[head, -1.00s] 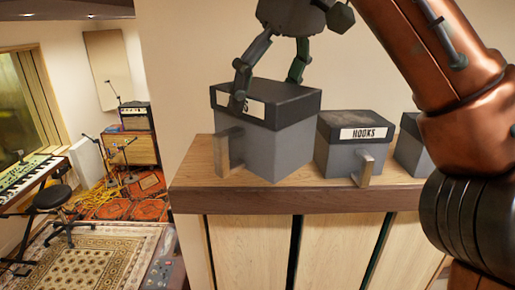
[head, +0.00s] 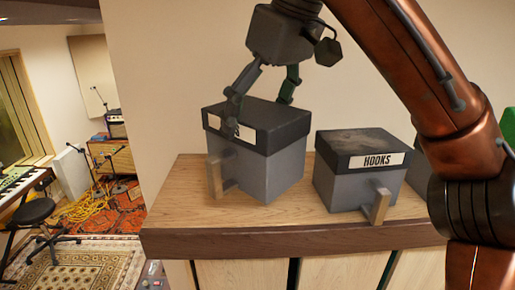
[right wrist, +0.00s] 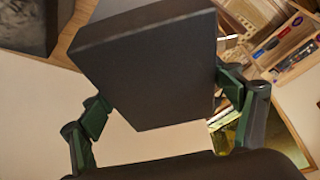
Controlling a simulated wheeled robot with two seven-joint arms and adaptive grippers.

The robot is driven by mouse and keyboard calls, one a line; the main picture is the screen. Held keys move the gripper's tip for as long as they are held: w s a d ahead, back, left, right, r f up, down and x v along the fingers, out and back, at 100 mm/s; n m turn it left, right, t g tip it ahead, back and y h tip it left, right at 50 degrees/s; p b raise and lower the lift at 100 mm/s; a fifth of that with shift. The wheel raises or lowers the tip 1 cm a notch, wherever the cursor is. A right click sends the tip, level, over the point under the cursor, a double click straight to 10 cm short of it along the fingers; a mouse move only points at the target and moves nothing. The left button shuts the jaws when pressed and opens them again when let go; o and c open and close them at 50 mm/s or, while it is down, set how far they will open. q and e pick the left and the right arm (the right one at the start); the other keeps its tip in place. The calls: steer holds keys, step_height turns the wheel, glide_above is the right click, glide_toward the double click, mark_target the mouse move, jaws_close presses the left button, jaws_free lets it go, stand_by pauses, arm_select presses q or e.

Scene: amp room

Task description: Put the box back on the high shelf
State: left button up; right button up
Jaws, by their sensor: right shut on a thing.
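The box (head: 276,175) is grey with a dark lid, a wooden pull on its front and a white label partly hidden by a finger. In the head view it is at the left part of the wooden shelf top, left of the HOOKS box. My right gripper (head: 258,103) comes down from above and is shut on its lid, one finger on each side. The right wrist view shows the dark lid (right wrist: 150,65) between the fingers. I cannot tell whether the box's underside touches the wood. My left gripper is not in view.
The grey HOOKS box (head: 345,188) stands on the shelf top (head: 300,228) to the right, close to the held box. Another box is partly hidden behind my right arm. The wall is close behind. A strip of bare wood lies along the front and left.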

mark_target(269, 108)
steer(key=w+f, duration=0.2)
steer(key=w, duration=0.1)
steer(key=shift+a+f, duration=0.15)
steer(key=shift+f, duration=0.2)
steer(key=shift+w+f, duration=0.35)
steer(key=shift+w, duration=0.45)
steer(key=shift+s+f, duration=0.2)
steer(key=shift+f, duration=0.35)
steer(key=shift+s+f, duration=0.15)
steer(key=shift+f, duration=0.4)
steer(key=shift+s+f, duration=0.2)
steer(key=shift+s, duration=0.3)
steer(key=shift+s+f, duration=0.15)
steer(key=shift+s, duration=0.35)
steer(key=shift+w+f, duration=0.25)
steer(key=shift+w, duration=0.4)
steer(key=o, duration=1.7)
steer(key=shift+w+f, duration=0.1)
steer(key=shift+w, duration=0.2)
steer(key=shift+c, duration=0.2)
steer(key=shift+o, duration=2.1)
steer(key=shift+s, duration=0.55)
steer(key=shift+w, duration=0.35)
steer(key=shift+r, duration=0.2)
steer(key=v, duration=0.9)
steer(key=shift+s+r, duration=0.1)
steer(key=shift+r, duration=0.05)
steer(key=shift+v, duration=1.25)
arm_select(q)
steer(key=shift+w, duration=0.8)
